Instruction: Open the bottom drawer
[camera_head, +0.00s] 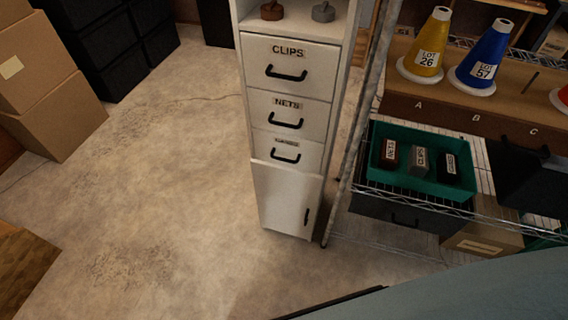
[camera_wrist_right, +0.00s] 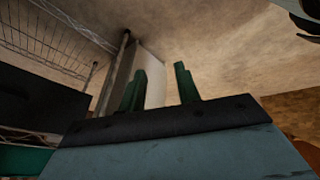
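A narrow white cabinet (camera_head: 322,130) stands on the floor in the head view, with several fronts stacked. The top drawer (camera_head: 289,66) reads CLIPS and the middle drawer (camera_head: 288,112) reads NETS. The bottom drawer (camera_head: 268,150) has a small label too blurred to read and a black bar handle (camera_head: 285,158). All three drawers look shut. My right gripper (camera_wrist_right: 160,72) shows in the right wrist view, its two green fingers apart with nothing between them. A pale upright panel, apparently the cabinet (camera_wrist_right: 152,62), lies beyond the fingers, clear of them. My left gripper is out of view.
Below the drawers is a shut door (camera_head: 283,200) with a vertical handle. A wire rack (camera_head: 345,190) stands close on the right, with a green tray (camera_head: 400,186) and cones. Cardboard boxes (camera_head: 50,90) stand at left. The floor (camera_head: 170,190) left of the cabinet is clear.

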